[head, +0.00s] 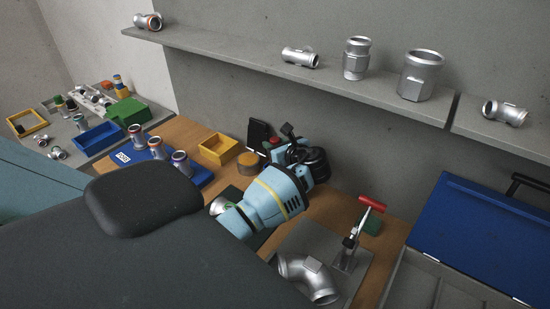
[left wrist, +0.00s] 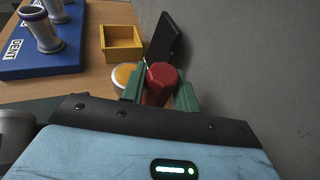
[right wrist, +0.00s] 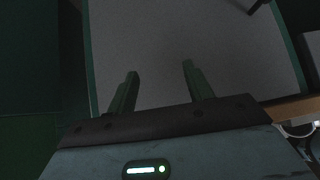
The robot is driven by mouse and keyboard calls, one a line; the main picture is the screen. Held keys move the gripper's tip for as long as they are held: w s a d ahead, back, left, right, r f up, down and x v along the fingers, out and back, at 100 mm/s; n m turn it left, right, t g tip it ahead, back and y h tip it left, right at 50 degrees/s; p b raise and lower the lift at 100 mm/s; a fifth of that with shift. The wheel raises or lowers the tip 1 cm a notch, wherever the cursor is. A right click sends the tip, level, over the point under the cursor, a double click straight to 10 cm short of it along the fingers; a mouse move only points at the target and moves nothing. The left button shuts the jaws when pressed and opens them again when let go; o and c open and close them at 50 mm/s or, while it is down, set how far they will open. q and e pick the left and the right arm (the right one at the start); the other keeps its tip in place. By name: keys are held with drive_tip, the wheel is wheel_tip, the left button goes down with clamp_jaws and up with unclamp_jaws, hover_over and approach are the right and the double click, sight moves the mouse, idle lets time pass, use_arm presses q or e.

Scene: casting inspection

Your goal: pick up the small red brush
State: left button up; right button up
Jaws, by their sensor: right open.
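The small red brush (left wrist: 160,82) shows in the left wrist view as a short red body between the two green fingers of my left gripper (left wrist: 160,90). The fingers press against its two sides. Bristles cannot be made out. In the head view only a bit of red (head: 275,142) shows behind my left gripper (head: 296,160), which is at the back of the wooden bench near the wall. My right gripper (right wrist: 158,85) is open and empty over a grey surface in the right wrist view.
A yellow round tin (head: 248,164) stands close beside the brush, with a yellow bin (head: 219,149) and a dark upright panel (head: 259,133) nearby. A red-handled clamp (head: 371,203) stands to the right. A shelf (head: 240,59) with metal fittings runs above.

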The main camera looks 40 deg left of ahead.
use_arm(q)
drive_tip(key=c, duration=0.4)
drive_tip(key=shift+r, duration=0.15)
drive_tip(key=shift+c, duration=0.2)
wheel_tip(320, 180, up, 9)
drive_tip(key=shift+r+p, duration=0.1)
drive_tip(key=shift+p, duration=0.6)
drive_tip(key=shift+r, duration=0.3)
use_arm(e)
drive_tip(key=shift+w+d+r+t, duration=0.2)
drive_tip(key=shift+w+r+t, duration=0.1)
drive_tip(key=shift+w+r, duration=0.65)
